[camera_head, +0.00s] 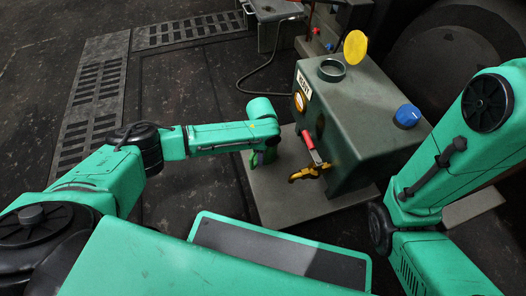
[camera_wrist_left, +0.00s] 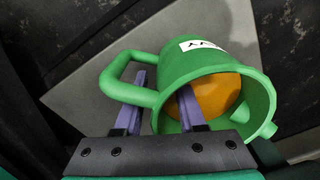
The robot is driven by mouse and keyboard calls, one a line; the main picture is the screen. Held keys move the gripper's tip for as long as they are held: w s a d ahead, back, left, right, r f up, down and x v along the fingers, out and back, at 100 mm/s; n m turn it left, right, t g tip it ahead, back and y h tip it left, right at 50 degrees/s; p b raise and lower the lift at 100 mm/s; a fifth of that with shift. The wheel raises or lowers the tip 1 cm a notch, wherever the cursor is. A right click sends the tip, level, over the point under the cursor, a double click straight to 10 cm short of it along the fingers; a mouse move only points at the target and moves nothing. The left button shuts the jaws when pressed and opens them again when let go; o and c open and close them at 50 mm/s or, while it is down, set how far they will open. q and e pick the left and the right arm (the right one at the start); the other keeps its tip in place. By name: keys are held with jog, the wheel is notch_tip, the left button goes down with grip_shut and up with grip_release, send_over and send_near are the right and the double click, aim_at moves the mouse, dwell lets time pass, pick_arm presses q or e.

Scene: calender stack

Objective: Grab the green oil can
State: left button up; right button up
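The green oil can (camera_wrist_left: 170,65) has a loop handle, a white label and an orange inside, and fills much of the left wrist view. In the head view the can (camera_head: 250,172) is mostly hidden under my left gripper (camera_head: 261,157), at the left edge of the grey base plate. My left gripper, also in the wrist view (camera_wrist_left: 165,85), has its two purple fingers apart. One finger is at the handle loop and the other overlaps the can's open mouth, with the can's rim between them. Firm contact cannot be told. My right gripper is not in view.
A dark green machine box (camera_head: 365,115) with a yellow lid (camera_head: 355,47), a blue knob (camera_head: 407,116) and a red-handled valve (camera_head: 310,148) stands on the base plate (camera_head: 285,208), right of my left gripper. Floor grates (camera_head: 95,100) lie at the left.

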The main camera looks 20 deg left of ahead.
pick_arm(q)
jog(key=shift+r, duration=0.1)
grip_shut()
dwell(1.2)
